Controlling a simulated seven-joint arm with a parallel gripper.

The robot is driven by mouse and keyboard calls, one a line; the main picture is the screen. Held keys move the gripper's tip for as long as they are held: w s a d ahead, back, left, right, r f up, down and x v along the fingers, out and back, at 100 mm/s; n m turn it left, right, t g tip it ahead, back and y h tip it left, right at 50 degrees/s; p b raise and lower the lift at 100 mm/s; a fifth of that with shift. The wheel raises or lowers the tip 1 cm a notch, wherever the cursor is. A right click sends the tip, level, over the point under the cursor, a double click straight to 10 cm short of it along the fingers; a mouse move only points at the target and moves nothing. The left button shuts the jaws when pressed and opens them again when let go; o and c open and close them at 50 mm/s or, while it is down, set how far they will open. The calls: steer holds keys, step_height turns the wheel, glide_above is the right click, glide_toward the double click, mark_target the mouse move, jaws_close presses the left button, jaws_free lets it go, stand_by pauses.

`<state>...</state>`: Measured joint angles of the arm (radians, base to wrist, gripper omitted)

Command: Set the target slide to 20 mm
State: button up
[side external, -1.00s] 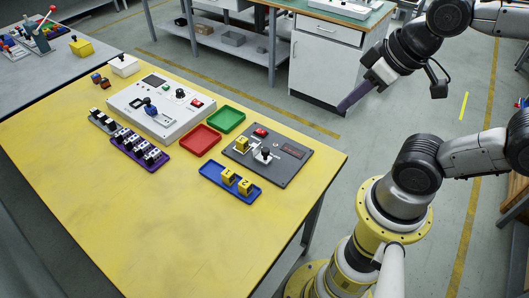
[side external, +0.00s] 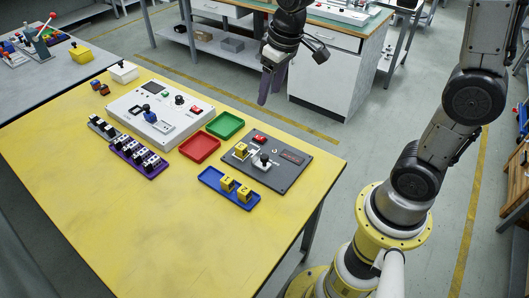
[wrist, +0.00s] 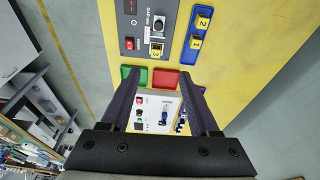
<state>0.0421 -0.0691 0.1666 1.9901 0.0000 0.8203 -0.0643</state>
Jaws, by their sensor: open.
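A white control box (side external: 190,108) on the yellow table carries a blue-handled slider (side external: 149,116) in a slot, a dark screen and a red switch. The blue slider also shows between my fingers in the wrist view (wrist: 164,116). A dark grey panel (side external: 287,178) holds a black knob (side external: 264,160) on a pale plate, a red switch and a display. Which control is the target slide I cannot tell, and no setting is readable.
A yellow block (side external: 241,150) sits on the dark panel. A blue tray (side external: 211,181) holds two numbered yellow blocks. Red (side external: 199,148) and green (side external: 225,125) trays lie between the panels. A purple rack (side external: 139,158) stands in front of the white box. The table's near part is clear.

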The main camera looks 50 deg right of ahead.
mark_target(264, 155)
steer(key=f+g, duration=0.1)
steer(key=f, duration=0.6)
steer(key=w+f, duration=0.1)
steer(key=f, duration=0.7)
steer(key=w+d+f+g, duration=0.1)
steer(key=f, duration=0.7)
steer(key=shift+w+f+g, duration=0.25)
steer(key=shift+g, duration=0.05)
jaws_close()
stand_by(0.3)
